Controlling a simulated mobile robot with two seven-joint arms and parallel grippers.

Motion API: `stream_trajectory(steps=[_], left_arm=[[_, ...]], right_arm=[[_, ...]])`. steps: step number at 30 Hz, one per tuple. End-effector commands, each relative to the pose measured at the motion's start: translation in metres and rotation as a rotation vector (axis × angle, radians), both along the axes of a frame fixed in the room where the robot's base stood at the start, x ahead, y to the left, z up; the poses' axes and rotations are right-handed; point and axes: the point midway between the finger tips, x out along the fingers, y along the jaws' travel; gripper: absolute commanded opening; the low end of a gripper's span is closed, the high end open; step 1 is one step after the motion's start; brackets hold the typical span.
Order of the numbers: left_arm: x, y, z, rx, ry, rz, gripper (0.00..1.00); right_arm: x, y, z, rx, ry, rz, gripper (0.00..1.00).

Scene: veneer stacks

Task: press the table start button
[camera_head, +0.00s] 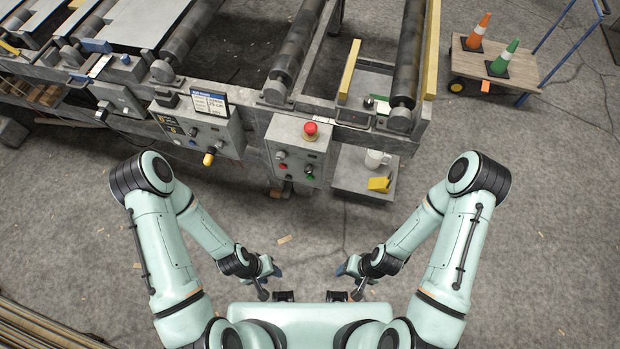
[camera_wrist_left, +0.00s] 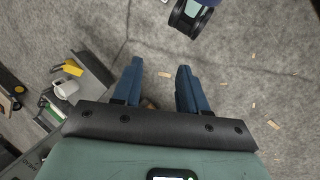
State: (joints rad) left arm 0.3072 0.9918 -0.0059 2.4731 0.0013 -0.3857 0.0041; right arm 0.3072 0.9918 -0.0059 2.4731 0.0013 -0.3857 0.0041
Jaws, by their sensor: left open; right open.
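A grey control box (camera_head: 296,148) hangs on the front of the roller table. My right gripper (camera_head: 346,272) is open and empty, mirrored on the right.
A second panel (camera_head: 197,130) with a small display and yellow knob (camera_head: 208,159) is left of the box. A low shelf (camera_head: 350,178) to the right holds a white mug (camera_head: 376,158) and a yellow object (camera_head: 379,184). A cart (camera_head: 520,68) with cones stands far right. The nearby floor is mostly clear.

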Motion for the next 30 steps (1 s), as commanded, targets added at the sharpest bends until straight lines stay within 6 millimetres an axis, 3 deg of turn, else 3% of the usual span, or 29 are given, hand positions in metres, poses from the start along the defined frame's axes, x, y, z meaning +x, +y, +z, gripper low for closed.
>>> stream_trajectory(steps=[4, 8, 30], left_arm=[[0.0, 0.0, 0.0, 0.0, 0.0, 0.0, 0.43], [0.0, 0.0, 0.0, 0.0, 0.0, 0.0, 0.0], [0.0, 0.0, 0.0, 0.0, 0.0, 0.0, 0.0]], right_arm=[[0.0, 0.0, 0.0, 0.0, 0.0, 0.0, 0.61], [0.0, 0.0, 0.0, 0.0, 0.0, 0.0, 0.61], [0.0, 0.0, 0.0, 0.0, 0.0, 0.0, 0.61]])
